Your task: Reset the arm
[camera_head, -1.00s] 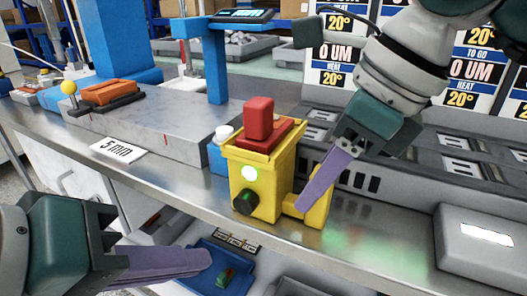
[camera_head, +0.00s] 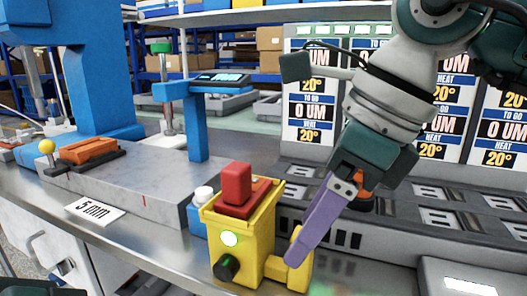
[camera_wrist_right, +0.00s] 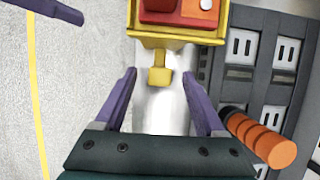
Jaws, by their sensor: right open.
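A yellow box (camera_head: 240,260) stands near the bench's front edge, with a red block (camera_head: 236,184) on top, a lit green-white lamp (camera_head: 230,239) and a dark knob on its front. A yellow arm (camera_head: 299,272) sticks out at its right side; its knobbed end (camera_wrist_right: 160,76) shows in the right wrist view. My right gripper (camera_head: 297,254) is open. Its two purple fingers (camera_wrist_right: 158,85) stand apart on either side of the arm's end, with nothing held between them. A purple finger of my left gripper shows at the wrist view's top left; its opening is hidden.
A grey slab (camera_head: 150,190) with a "5 mm" card (camera_head: 94,211) lies left of the box. A blue post with a display (camera_head: 218,79) stands behind. Grey slotted trays (camera_head: 440,215) fill the right. An orange ridged cylinder (camera_wrist_right: 268,143) lies beside my right finger.

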